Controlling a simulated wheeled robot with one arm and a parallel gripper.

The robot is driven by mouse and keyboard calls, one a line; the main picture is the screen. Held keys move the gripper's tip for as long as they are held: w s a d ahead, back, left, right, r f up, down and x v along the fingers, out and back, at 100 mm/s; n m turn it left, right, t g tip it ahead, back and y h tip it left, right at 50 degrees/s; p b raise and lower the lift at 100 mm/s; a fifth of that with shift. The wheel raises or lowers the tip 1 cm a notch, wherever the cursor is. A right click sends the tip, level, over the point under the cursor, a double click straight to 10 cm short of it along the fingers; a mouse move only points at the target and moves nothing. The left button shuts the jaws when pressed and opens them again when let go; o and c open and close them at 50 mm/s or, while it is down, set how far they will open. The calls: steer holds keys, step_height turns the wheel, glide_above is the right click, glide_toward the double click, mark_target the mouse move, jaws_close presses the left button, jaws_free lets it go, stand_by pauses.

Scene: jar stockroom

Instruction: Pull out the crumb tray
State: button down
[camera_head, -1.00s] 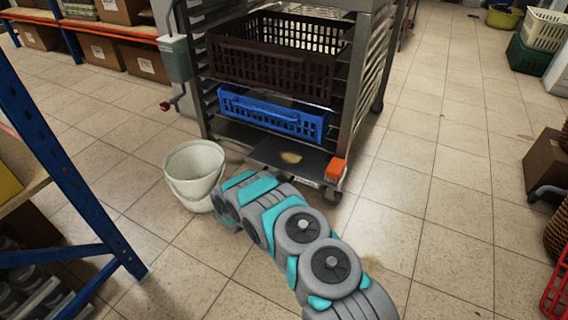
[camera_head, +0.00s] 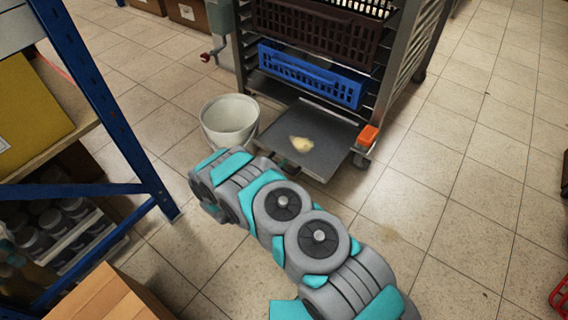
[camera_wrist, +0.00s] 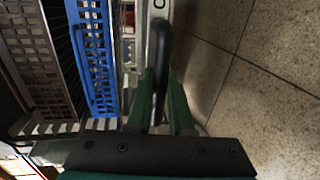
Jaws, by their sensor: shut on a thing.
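The crumb tray (camera_head: 325,140) is a flat dark grey sheet low in the rack, with a pale yellow crumb pile (camera_head: 301,144) on it. In the head view its front part sticks out of the rack. In the wrist view my gripper (camera_wrist: 166,92) has its two green fingers shut on a dark curved handle (camera_wrist: 160,50) at the tray's front. In the head view my arm hides most of the gripper and the handle.
A blue crate (camera_head: 310,76) and a dark brown crate (camera_head: 315,32) sit in the rack above the tray. A white bucket (camera_head: 230,115) stands left of the tray. An orange block (camera_head: 368,135) is at the rack's right corner. Blue shelving (camera_head: 110,115) stands at left.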

steer(key=c, duration=0.8)
jaws_free()
steer(key=shift+v, duration=3.95)
